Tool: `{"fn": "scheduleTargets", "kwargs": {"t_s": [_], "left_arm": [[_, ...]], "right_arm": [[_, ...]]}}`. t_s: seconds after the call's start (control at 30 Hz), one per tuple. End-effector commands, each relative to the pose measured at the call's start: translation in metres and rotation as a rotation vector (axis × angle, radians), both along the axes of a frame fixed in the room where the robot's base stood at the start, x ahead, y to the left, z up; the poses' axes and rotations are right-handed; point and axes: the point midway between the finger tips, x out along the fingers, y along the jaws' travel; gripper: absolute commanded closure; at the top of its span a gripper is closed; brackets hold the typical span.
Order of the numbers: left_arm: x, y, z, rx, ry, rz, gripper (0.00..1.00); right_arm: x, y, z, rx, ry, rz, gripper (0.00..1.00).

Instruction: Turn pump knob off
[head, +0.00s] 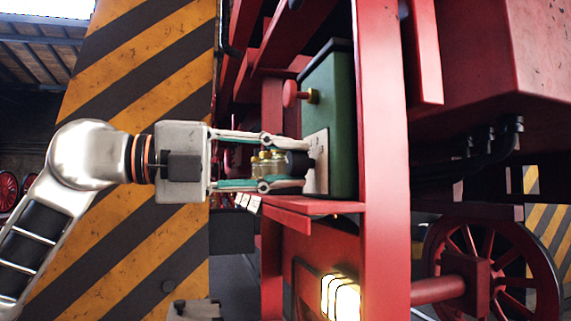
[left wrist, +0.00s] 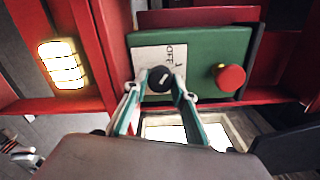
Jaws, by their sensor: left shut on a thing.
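The pump knob (left wrist: 159,79) is a round black knob with a white mark, on a pale plate (left wrist: 147,56) on a green box (left wrist: 205,47). The plate has "OFF" on it, turned sideways in the left wrist view. In the head view the green box (head: 341,120) shows from the side, and the dark knob (head: 297,164) stands out from its plate. My left gripper (head: 303,162) comes in from the left and is shut on the knob, one finger on each side. The left wrist view also shows its fingertips (left wrist: 159,82) around the knob. My right gripper's fingers do not show.
A red button (left wrist: 230,77) sits on the same box beside the knob. Red frame beams (head: 384,160) surround the box, with a ledge (head: 310,206) under it. A lit lamp (head: 340,297) is below. A yellow-and-black striped pillar (head: 150,70) stands behind my left arm.

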Motion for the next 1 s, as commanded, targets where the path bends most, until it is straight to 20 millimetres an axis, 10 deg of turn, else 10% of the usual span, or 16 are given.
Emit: {"fn": "scheduleTargets", "kwargs": {"t_s": [0.8,0.83,0.87,1.0], "left_arm": [[0.0007,0.0010,0.0020,-0.040,0.109,0.003,0.96],[0.0007,0.0010,0.0020,-0.040,0.109,0.003,0.66],[0.0006,0.0009,0.0020,-0.039,0.108,0.003,0.59],[0.0005,0.0006,0.0013,-0.038,0.110,0.001,0.57]], "right_arm": [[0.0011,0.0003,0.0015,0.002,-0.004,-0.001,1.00],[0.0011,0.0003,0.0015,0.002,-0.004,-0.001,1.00],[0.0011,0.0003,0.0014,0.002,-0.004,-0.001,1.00],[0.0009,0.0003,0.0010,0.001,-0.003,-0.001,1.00]]}}
